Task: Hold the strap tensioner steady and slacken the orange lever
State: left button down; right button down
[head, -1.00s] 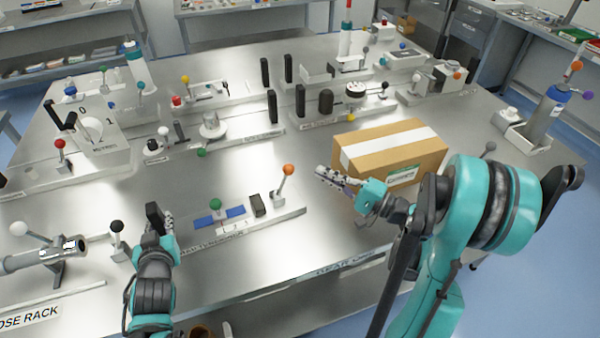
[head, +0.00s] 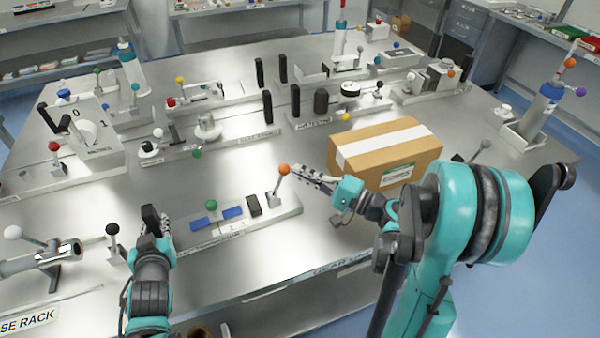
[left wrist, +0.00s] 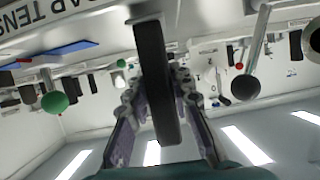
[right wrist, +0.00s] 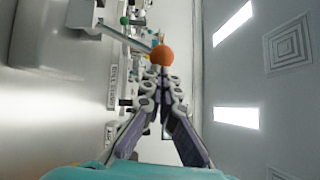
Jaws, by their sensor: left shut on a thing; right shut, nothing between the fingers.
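The strap tensioner (head: 285,212) is a long pale base near the front edge of the table. It carries a blue strap (head: 232,212), a green-knobbed lever (head: 211,206), a dark block and a black upright grip (head: 151,217) at its left end. My left gripper (head: 157,225) is shut on that grip, which also shows between its fingers in the left wrist view (left wrist: 155,80). The orange-knobbed lever (head: 284,170) leans slightly right at the right end. My right gripper (head: 294,172) is shut and empty, fingertips at the orange knob (right wrist: 162,55); I cannot tell whether they touch.
A cardboard box (head: 375,160) stands just behind and right of my right gripper. A black-knobbed lever (head: 112,232) and a grey cylinder fixture (head: 40,258) are left of my left gripper. Other fixtures fill the table's back. Bare metal lies behind the tensioner.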

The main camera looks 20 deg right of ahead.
pick_arm(q)
jog(key=shift+s+f, duration=0.2)
jog(key=shift+f, duration=0.15)
pick_arm(e)
jog(key=shift+a+r+n, duration=0.1)
jog(key=shift+a+n, duration=0.05)
jog(key=shift+n, duration=0.25)
jog(key=shift+a+g, duration=0.15)
jog(key=shift+g, duration=0.15)
jog(key=shift+s+a+r+n+h, duration=0.15)
jog(key=shift+a+r+n+h, duration=0.35)
jog(key=shift+a+n, duration=0.3)
jog(key=a+r+n+g+h, duration=0.1)
jog(key=a+n+g+h, duration=0.1)
jog(key=a, duration=0.4)
jog(key=shift+s+a+r+n+h, duration=0.2)
jog(key=shift+n+h, duration=0.4)
jog(key=shift+n, duration=0.4)
jog(key=shift+d+r, duration=0.1)
